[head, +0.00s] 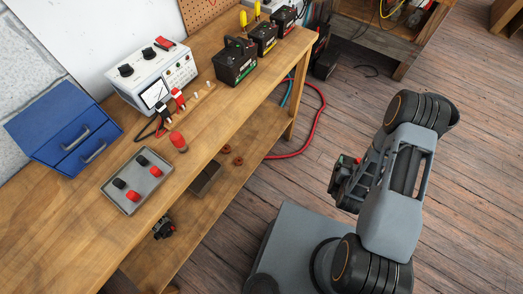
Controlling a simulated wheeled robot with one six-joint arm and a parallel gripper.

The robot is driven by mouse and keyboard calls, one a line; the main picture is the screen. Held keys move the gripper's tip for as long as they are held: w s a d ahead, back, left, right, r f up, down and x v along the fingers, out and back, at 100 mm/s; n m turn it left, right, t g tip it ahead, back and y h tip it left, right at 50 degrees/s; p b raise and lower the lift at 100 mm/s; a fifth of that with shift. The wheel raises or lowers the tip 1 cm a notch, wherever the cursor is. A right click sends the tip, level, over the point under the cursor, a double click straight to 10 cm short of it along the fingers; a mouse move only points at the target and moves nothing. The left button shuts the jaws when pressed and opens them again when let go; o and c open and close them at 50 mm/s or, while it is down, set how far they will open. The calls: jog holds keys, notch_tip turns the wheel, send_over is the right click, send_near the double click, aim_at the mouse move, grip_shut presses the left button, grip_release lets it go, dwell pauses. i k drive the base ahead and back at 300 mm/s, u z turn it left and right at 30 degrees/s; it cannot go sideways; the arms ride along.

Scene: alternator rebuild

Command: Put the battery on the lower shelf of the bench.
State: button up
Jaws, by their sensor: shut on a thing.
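My gripper (352,188) hangs at the end of my folded arm, to the right of the bench and clear of it. It is shut on a dark thing with small red and green spots that looks like the battery (344,168). My arm hides most of it, and the fingertips do not show clearly. The bench's lower shelf (252,140) lies under the bench top, left of my gripper, with a bare stretch toward its far end. Three more black batteries stand on the bench top: one with a green label (236,66), one yellow (263,40), one red (284,19).
The shelf also holds a dark box (204,178), copper-coloured rings (225,149) and a black part (163,228). A bench leg (298,92) stands at its far end. A red hose (318,120) lies on the floor. The wooden floor on the right is open.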

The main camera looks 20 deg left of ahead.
aim_at(257, 126)
jog(key=i, duration=1.4)
jog(key=u, duration=2.85)
